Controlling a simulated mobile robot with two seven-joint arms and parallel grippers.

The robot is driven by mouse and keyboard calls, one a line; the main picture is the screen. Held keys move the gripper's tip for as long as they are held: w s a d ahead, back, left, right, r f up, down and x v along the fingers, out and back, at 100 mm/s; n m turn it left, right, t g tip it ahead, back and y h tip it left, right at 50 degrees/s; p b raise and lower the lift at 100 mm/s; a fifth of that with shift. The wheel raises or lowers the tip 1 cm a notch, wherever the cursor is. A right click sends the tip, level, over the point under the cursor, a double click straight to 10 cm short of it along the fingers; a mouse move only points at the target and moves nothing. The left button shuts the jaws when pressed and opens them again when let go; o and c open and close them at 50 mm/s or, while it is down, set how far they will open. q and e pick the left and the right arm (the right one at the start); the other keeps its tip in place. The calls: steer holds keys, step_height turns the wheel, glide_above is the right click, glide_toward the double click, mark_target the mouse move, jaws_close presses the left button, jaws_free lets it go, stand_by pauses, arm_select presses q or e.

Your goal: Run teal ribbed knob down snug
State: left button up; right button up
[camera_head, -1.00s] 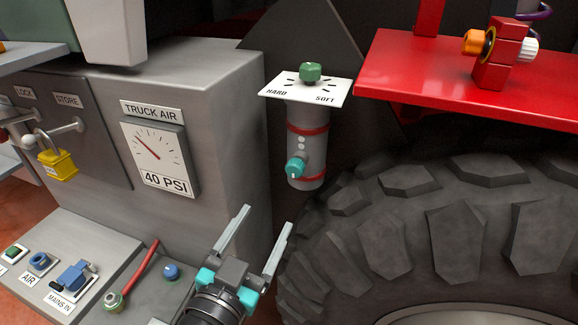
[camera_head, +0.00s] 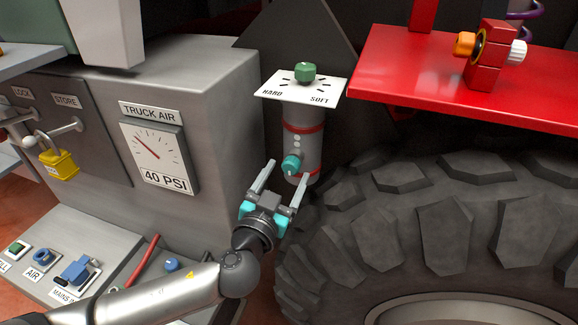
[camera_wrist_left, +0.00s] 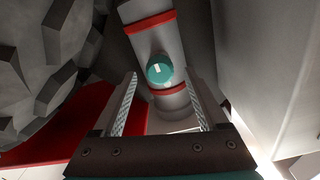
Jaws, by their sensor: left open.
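The teal ribbed knob (camera_head: 291,165) sits on the lower side of a grey cylinder (camera_head: 309,147) with red bands. In the left wrist view the knob (camera_wrist_left: 160,69) shows face-on with a pale mark, just beyond the fingertips and between their lines. My left gripper (camera_head: 283,173) is open and empty, its fingers pointing up at the knob from just below, one on each side. In the left wrist view the open gripper (camera_wrist_left: 160,82) appears apart from the knob. My right gripper is not in view.
A green knob (camera_head: 305,72) tops a white HARD/SOFT plate (camera_head: 322,90) above the cylinder. A big tyre (camera_head: 440,210) is close on the right, with a red shelf (camera_head: 410,75) above. A grey cabinet with a TRUCK AIR gauge (camera_head: 160,155) stands left.

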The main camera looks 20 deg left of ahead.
arm_select(q)
steer(key=shift+w, duration=1.15)
jaws_close()
